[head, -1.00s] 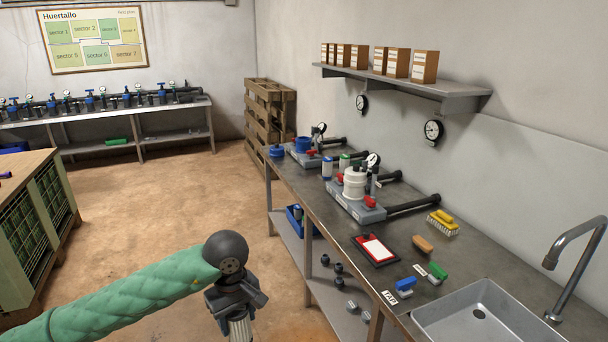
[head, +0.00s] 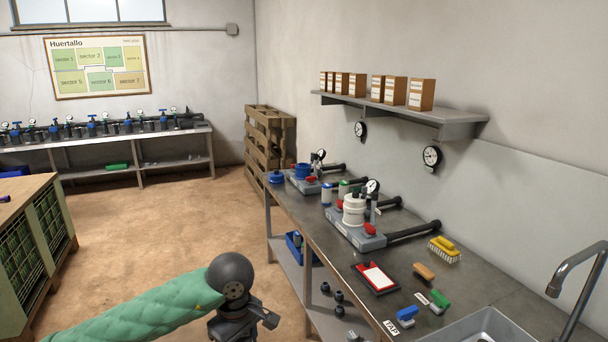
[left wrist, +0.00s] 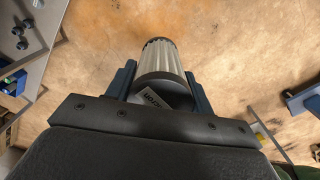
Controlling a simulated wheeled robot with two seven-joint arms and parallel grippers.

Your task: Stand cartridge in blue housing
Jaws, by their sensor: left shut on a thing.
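My left gripper (left wrist: 160,84) is shut on a pale pleated cartridge (left wrist: 158,60) with dark end caps; a label with print shows near the gripper. In the head view the left gripper (head: 236,326) is at the bottom edge, over the floor in front of the bench, and the cartridge is out of frame. The blue housing (head: 303,171) stands on a grey base at the far end of the bench, well away from the gripper. A separate blue part (head: 276,177), perhaps its lid, sits at its left. My right gripper is not in view.
A white housing (head: 354,210) with red valve and gauge stands nearer on the steel bench (head: 460,266). Small blue and green containers (head: 327,194) stand between the units. The floor (head: 150,230) left of the bench is open.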

